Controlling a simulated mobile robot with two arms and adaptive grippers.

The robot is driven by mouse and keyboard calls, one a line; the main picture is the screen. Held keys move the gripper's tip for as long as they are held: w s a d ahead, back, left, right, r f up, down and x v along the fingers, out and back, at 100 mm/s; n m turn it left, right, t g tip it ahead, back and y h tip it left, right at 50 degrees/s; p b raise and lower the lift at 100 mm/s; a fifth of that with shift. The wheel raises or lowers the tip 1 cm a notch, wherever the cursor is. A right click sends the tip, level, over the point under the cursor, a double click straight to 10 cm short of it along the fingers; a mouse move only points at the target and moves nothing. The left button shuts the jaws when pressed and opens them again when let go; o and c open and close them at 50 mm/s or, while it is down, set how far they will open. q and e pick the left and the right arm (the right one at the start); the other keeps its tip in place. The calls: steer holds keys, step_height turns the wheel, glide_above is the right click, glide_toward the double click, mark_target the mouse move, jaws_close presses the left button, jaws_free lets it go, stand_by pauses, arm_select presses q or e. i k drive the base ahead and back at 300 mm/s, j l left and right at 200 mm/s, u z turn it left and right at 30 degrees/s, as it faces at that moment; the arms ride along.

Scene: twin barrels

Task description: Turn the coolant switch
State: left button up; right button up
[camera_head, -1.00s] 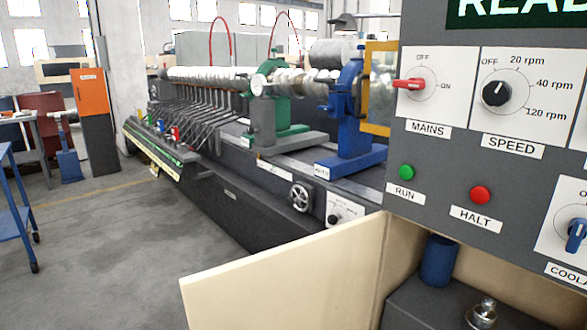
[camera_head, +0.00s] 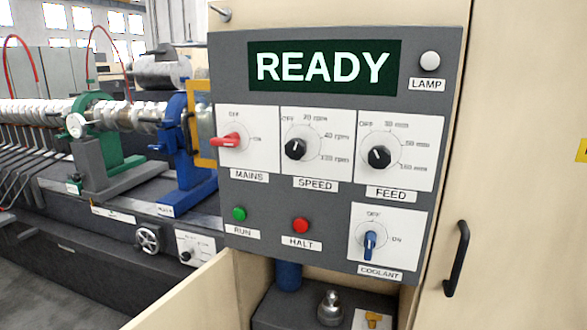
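The coolant switch (camera_head: 370,243) is a blue lever knob on a white plate at the lower right of the grey control panel (camera_head: 335,208). Its plate has an OFF mark above the knob and an ON mark to its right. The lever stands about upright, with its long part hanging below the dial centre; which end is the pointer is hard to tell. A COOLANT label (camera_head: 380,273) sits below it. Neither of my grippers is in view, and nothing touches the switch.
The panel also bears a red mains switch (camera_head: 229,140), black speed (camera_head: 296,149) and feed (camera_head: 379,156) knobs, a green run button (camera_head: 239,214) and a red halt button (camera_head: 300,226). A cream door (camera_head: 185,300) juts out below. A black handle (camera_head: 456,258) is at right.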

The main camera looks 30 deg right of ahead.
mark_target(369, 243)
steer(key=z, duration=1.4)
